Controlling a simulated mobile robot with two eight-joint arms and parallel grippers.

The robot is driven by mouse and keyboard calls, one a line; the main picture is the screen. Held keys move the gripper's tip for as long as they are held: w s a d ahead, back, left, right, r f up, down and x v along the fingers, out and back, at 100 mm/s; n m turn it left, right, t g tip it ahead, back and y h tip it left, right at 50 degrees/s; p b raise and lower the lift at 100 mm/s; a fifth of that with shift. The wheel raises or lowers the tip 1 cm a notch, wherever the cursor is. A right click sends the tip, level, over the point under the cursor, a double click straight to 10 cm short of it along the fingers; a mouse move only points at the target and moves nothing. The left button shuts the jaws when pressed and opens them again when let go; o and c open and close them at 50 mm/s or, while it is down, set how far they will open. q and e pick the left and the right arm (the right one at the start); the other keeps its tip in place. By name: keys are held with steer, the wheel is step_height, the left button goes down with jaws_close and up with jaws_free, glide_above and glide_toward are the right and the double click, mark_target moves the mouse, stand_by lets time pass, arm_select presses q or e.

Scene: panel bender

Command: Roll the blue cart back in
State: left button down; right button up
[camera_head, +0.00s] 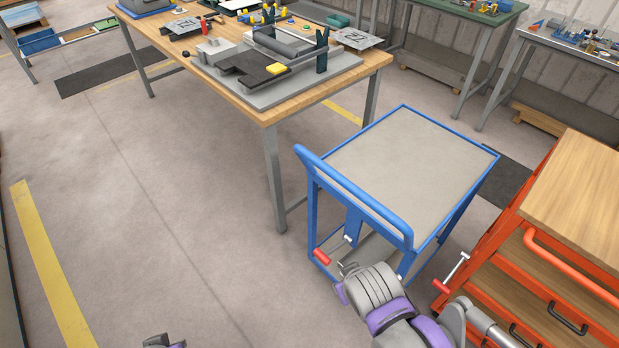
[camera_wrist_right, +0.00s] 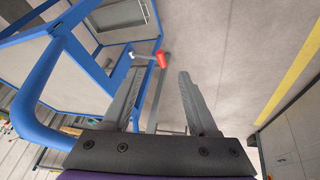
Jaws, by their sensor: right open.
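The blue cart (camera_head: 420,160) stands right of centre in the head view, with a flat grey top, blue frame and raised blue push bar (camera_head: 352,196). A small red-ended lever (camera_head: 321,257) sits low on its near end. My right gripper (camera_head: 346,268) is beside that end, below the push bar. In the right wrist view the gripper (camera_wrist_right: 170,72) is open, with the red lever end (camera_wrist_right: 161,60) near its fingertips and the blue bar (camera_wrist_right: 35,100) to the left. Nothing is clearly between the fingers. Only a dark bit of my left arm (camera_head: 163,342) shows at the bottom edge.
A wooden-topped workbench (camera_head: 262,114) with a bending machine (camera_head: 285,60) stands behind and left of the cart. An orange cart (camera_head: 590,195) with a wooden top stands close on the right. Open floor lies to the left, with a yellow line (camera_head: 50,270).

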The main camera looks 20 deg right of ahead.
steer(key=w+d+r+n+t+h, duration=0.2)
steer(key=w+d+n+h, duration=0.3)
steer(key=w, duration=0.5)
steer(key=w+a+r+n+t+h, duration=0.2)
steer(key=w+a+r+t+h, duration=0.25)
steer(key=w+r, duration=0.25)
steer(key=b+x, duration=0.1)
steer(key=x, duration=1)
steer(key=shift+d, duration=0.45)
steer(key=shift+s, duration=0.15)
jaws_close()
